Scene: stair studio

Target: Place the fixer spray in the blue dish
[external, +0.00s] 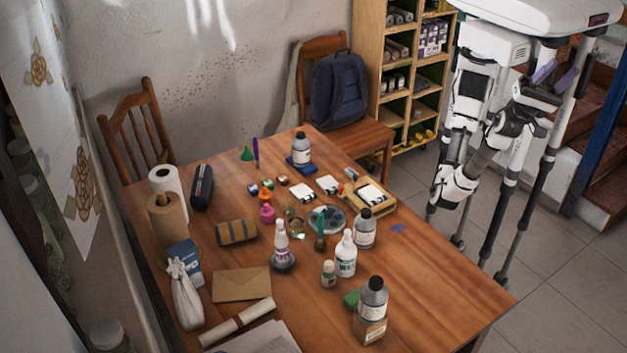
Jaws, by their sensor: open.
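A round blue-grey dish (314,224) lies near the middle of the wooden table, with darker patches inside it. I cannot tell for sure which bottle is the fixer spray. A white bottle with a narrow pointed top (281,237) stands left of the dish and nearer the camera. A white labelled bottle (346,256) stands just in front of the dish. A grey bottle with a black cap (365,231) stands to its right. My gripper (434,212) hangs beyond the table's right edge, away from all of them, open, with its fingers small and hard to make out.
The table (440,285) is clear at its right end. A capped bottle stands on a blue block (300,163) at the back; another bottle (373,298) stands in front. Paper rolls, a pouch and an envelope (241,284) fill the left. A chair with a backpack (338,88) stands behind.

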